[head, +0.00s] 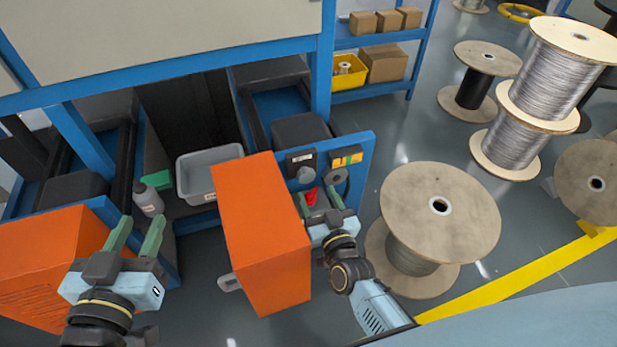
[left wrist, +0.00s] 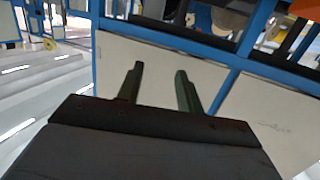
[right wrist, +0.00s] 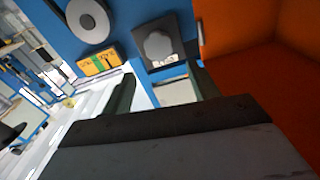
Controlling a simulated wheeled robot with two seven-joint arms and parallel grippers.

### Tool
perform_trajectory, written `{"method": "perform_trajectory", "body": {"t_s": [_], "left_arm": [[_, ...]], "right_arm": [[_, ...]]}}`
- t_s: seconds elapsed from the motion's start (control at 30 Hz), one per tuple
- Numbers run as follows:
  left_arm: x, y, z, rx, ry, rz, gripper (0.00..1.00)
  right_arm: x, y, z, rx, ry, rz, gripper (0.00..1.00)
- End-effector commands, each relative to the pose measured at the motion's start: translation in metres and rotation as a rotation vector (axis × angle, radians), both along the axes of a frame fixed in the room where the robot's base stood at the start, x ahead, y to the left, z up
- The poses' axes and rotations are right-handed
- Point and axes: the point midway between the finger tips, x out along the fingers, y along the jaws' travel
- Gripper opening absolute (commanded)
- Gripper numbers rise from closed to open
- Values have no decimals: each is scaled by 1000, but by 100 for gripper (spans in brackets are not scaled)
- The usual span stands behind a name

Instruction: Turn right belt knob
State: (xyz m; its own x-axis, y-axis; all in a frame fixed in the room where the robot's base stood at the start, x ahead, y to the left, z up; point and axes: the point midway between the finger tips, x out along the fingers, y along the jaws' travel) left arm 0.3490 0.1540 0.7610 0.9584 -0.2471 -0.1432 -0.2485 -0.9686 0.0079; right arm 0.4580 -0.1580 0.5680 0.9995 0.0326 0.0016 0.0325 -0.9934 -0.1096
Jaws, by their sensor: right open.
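A grey round knob (head: 305,175) stands on a dark square plate on the blue machine panel, just right of an orange door. The knob also shows in the right wrist view (right wrist: 158,45), at the top middle and beyond the fingertips. I cannot tell from its markings whether it is the right belt knob. My right gripper (head: 318,197) is open in front of the panel, below the knob; its fingers (right wrist: 162,85) stand apart, and no grip on the knob shows. My left gripper (head: 137,232) is open and empty at the left, before another orange door.
A red knob (head: 310,196) sits by my right fingers. A yellow-orange label (head: 347,156) and a grey disc (right wrist: 88,20) are beside the grey knob. The orange door (head: 262,235) stands close left of my right gripper; a wooden spool (head: 440,205) stands right.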

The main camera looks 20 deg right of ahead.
Motion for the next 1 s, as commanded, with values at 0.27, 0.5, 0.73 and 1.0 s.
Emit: {"method": "perform_trajectory", "body": {"t_s": [0.27,0.5,0.73,1.0], "left_arm": [[2,-8,35,-65,-215,-16,36],[-5,-13,72,-135,-438,-31,36],[-13,-13,92,-181,-588,-35,36],[-18,-12,100,-198,-642,-37,36]], "right_arm": [[25,1,0,1,-2,1,60],[47,2,-1,2,-1,1,60],[65,2,-1,0,0,1,60],[72,3,0,0,2,2,60]]}}
